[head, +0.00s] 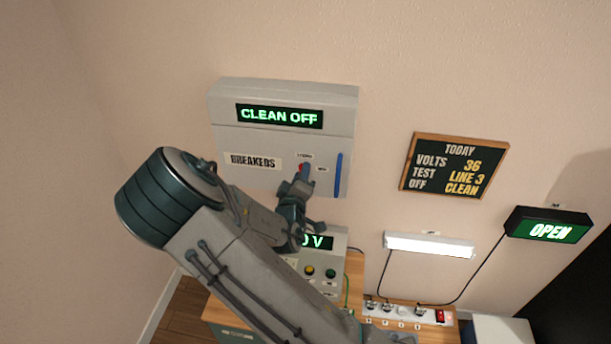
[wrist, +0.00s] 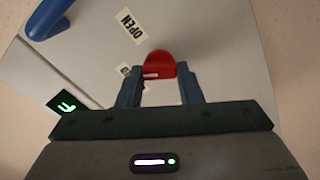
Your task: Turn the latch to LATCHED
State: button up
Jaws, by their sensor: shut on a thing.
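The latch is a small red knob (head: 301,167) on the front of the grey breaker box (head: 230,140). In the wrist view the red latch (wrist: 158,63) sits between the two fingers of my gripper (wrist: 160,88), which is shut on it. A pale mark shows on the latch; I cannot tell exactly where it points. An OPEN label (wrist: 132,25) is beside it, and a second label (wrist: 124,70) is partly hidden by a finger. In the head view my gripper (head: 298,180) reaches the latch from below and covers part of it.
A blue handle (head: 339,174) stands upright right of the latch; it also shows in the wrist view (wrist: 45,20). The box display (head: 279,116) reads CLEAN OFF. A panel with buttons (head: 320,272) sits below, partly behind my arm. A chalkboard (head: 454,165) hangs to the right.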

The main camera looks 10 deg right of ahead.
jog(key=n, duration=0.5)
jog(key=shift+f+n+p, duration=0.15)
jog(key=shift+n+p, duration=0.2)
jog(key=shift+n, duration=0.05)
jog(key=shift+s, duration=0.1)
dwell(0.3)
jog(key=o, duration=1)
